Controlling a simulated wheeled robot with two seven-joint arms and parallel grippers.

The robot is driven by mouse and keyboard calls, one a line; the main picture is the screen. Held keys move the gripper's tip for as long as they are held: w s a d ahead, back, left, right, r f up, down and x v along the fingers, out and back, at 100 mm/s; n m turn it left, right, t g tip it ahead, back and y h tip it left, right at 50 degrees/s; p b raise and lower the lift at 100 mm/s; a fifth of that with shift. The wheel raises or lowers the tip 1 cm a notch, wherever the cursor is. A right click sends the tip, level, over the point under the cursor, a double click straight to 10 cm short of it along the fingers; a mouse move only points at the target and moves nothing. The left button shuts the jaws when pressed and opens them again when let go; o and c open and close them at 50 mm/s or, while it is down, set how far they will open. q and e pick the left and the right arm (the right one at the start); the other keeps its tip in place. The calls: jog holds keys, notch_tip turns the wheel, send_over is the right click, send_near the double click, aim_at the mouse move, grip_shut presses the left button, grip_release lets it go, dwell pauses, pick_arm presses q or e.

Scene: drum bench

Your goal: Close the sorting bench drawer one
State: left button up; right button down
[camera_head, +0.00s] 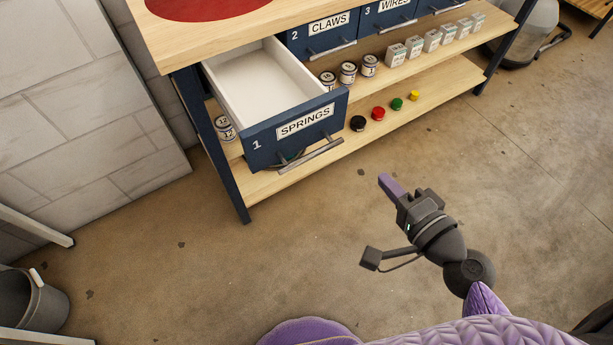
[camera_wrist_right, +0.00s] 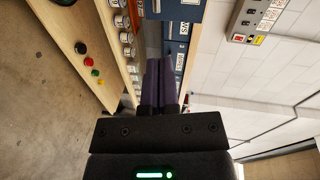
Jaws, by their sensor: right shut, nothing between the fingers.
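Drawer one (camera_head: 294,128) of the sorting bench is blue, with a white label reading SPRINGS, a "1" and a grey bar handle (camera_head: 311,156). It stands pulled well out, and its white inside looks empty. My right gripper (camera_head: 387,183) is shut and empty, with purple fingers. In the head view it appears below and right of the drawer front, apart from it. In the right wrist view the shut fingers (camera_wrist_right: 160,82) point toward the bench's blue drawer fronts. My left gripper is not in view.
Drawers two (camera_head: 322,36) and three (camera_head: 388,14) look shut. A blue bench leg (camera_head: 226,165) stands left of drawer one. A grey bin (camera_head: 35,300) is at lower left. The floor before the bench is clear.

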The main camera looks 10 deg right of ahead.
jog(key=a+f+t+y+b, duration=0.1)
jog(key=a+y+b, duration=0.1)
jog(key=b, duration=0.2)
jog(key=p, duration=0.3)
send_near(322, 123)
jog(key=shift+m, duration=0.3)
jog(key=x, duration=0.6)
jog(key=shift+w+a, duration=0.1)
jog(key=shift+w, duration=0.25)
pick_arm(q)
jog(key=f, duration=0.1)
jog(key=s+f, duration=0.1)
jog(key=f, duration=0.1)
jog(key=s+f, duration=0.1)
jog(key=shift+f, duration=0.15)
pick_arm(e)
jog(key=shift+w+a, duration=0.2)
jog(key=shift+w, duration=0.15)
